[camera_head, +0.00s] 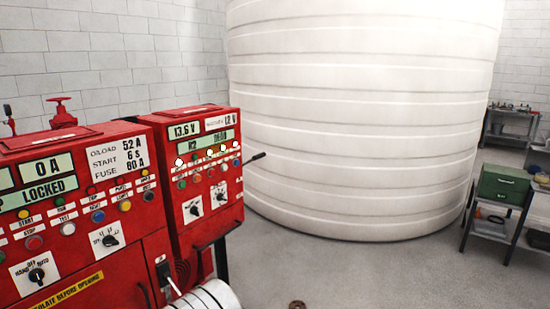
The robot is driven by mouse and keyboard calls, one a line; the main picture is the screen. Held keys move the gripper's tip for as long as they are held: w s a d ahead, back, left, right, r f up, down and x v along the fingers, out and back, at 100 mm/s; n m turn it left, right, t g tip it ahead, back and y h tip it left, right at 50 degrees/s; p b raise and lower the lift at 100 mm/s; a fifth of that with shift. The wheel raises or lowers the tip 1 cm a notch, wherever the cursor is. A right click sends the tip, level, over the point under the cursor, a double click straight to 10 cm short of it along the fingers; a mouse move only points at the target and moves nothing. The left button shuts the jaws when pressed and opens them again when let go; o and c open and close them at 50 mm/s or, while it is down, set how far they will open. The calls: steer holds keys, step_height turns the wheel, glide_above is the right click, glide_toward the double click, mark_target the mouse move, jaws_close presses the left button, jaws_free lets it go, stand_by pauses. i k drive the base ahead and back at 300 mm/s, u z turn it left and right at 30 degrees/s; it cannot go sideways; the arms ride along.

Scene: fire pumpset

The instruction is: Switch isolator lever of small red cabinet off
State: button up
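The small red cabinet (205,220) stands left of centre, beside a larger red cabinet (105,260). Its front has displays reading 13.6 V and 12 V, rows of coloured buttons and lamps, and two black rotary knobs. A dark lever (257,156) sticks out past its right edge, pointing right and slightly up; its mount is hidden behind the cabinet's side. Another lever with a pale handle (173,286) is on the larger cabinet's right side, angled down to the right. My gripper is not in view.
A large white ribbed tank (360,120) fills the background behind the cabinets. A white rounded part (208,296) is at the bottom edge; I cannot tell what it is. Grey floor (370,275) is open to the right. A green toolbox (503,185) sits on a bench far right.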

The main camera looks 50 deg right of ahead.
mark_target(262, 155)
steer(key=z, duration=0.85)
steer(key=i, duration=1.4)
steer(key=u, duration=0.05)
